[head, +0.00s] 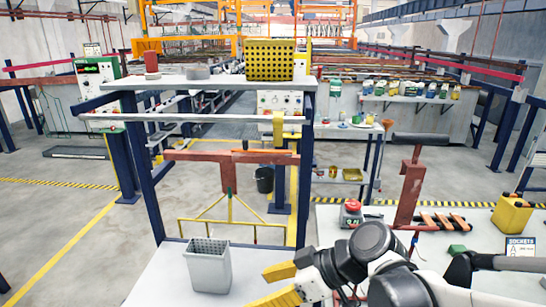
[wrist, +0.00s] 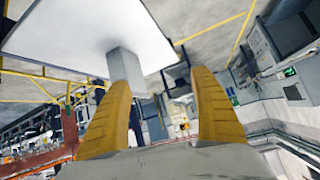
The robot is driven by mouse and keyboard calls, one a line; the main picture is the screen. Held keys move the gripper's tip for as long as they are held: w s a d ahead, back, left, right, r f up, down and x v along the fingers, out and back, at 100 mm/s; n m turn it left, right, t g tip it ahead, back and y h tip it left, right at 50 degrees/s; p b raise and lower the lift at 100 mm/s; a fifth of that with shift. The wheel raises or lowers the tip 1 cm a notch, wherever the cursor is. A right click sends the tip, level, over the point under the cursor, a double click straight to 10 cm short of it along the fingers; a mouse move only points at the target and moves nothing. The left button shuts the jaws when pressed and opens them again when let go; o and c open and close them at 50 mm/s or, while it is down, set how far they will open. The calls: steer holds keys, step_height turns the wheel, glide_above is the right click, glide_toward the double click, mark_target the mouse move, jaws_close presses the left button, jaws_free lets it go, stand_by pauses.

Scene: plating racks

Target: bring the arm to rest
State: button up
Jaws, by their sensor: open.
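My gripper (head: 258,288) shows at the bottom middle of the head view, with its yellow fingers pointing left. In the wrist view the two fingers (wrist: 160,78) stand wide apart with nothing between their tips. My white and dark grey arm reaches in from the lower right. A grey bin (head: 209,266) stands upright on a white table top (head: 160,283), left of my gripper and apart from it in the head view. In the wrist view the bin (wrist: 124,66) shows beside the left finger; I cannot tell its distance.
A blue frame (head: 306,170) with a high shelf stands behind the bin; a yellow basket (head: 270,60) sits on the shelf. On the right bench are a red button (head: 352,212), a red stand (head: 410,185) and a yellow container (head: 511,216). Open floor lies left.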

steer(key=s+d+m+t+h, duration=0.2)
steer(key=d+m+h, duration=0.2)
steer(key=d, duration=0.6)
steer(key=s+d+m+t+h, duration=0.2)
steer(key=d+m+h, duration=0.3)
steer(key=d+m, duration=0.3)
steer(key=shift+s+d+m+t, duration=0.3)
steer(key=shift+s+d, duration=0.4)
steer(key=shift+d, duration=0.45)
steer(key=shift+r, duration=0.1)
